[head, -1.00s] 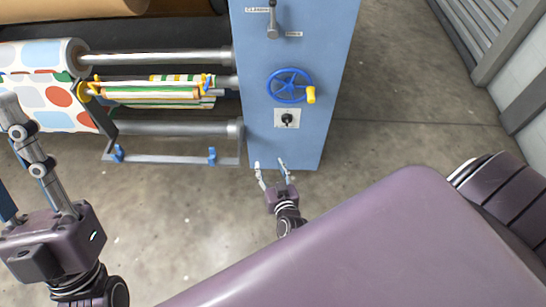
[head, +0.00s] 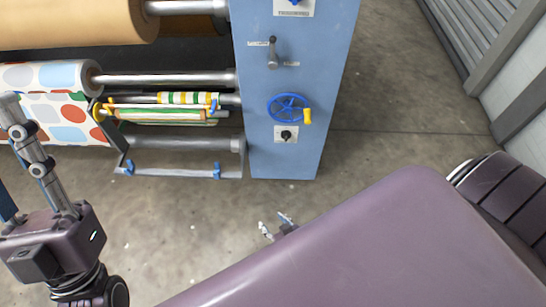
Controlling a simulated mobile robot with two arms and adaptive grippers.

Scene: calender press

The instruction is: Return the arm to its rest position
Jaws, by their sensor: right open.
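My right gripper (head: 275,227) shows in the head view just past the edge of my purple body, low in front of the press. Its two fingertips are apart, with nothing between them; the rest of its arm is hidden behind my body. My left arm stands at the left edge, its purple part at the lower left and its grey links pointing up; its fingertips cannot be made out clearly. The blue press cabinet (head: 285,165) stands beyond the right gripper, apart from it.
The cabinet carries a blue handwheel (head: 289,107) with a yellow knob, a black rotary switch (head: 286,135) and a grey lever (head: 272,52). Rollers with patterned fabric (head: 45,75) and a brown roll (head: 70,22) lie to the left. The concrete floor (head: 190,220) in front is clear.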

